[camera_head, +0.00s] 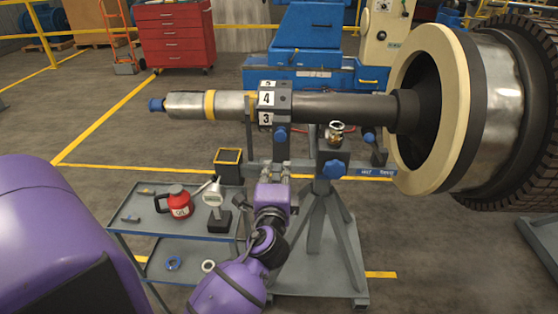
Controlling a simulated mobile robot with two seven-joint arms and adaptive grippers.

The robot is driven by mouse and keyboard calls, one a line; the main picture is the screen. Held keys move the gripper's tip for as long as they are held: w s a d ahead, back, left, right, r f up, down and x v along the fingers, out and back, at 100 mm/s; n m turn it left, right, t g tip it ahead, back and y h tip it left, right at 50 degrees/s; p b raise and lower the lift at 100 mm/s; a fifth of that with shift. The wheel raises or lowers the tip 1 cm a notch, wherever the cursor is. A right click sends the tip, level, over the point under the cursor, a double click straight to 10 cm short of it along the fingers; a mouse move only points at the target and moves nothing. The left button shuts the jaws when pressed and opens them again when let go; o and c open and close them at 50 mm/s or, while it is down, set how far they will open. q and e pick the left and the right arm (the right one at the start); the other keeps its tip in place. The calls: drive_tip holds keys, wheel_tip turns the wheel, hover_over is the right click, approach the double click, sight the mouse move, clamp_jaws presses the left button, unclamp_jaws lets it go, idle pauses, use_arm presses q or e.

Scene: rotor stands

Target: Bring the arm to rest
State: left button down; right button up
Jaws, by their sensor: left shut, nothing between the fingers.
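My left arm, in purple, rises from the bottom of the head view. Its left gripper (274,168) is in front of the stand, just below the black numbered collar (272,101) on the rotor shaft. The gripper is shut with nothing held. It is small here, and I cannot tell whether it touches the stand behind it. The rotor shaft (345,107) lies level across the rotor stand (325,230) and runs into the large rotor (432,108) on the right. My right gripper is not in view.
A grey cart (150,232) left of my gripper carries a red oil can (178,203), a digital gauge (214,196) and a black, yellow-edged box (229,158). Rings lie on its lower shelf. A red tool cabinet (176,38) and blue machine (306,45) stand behind. Floor lies open at left.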

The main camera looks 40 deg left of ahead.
use_arm(q)
drive_tip(key=shift+s+d, duration=0.2)
drive_tip(key=shift+s, duration=0.15)
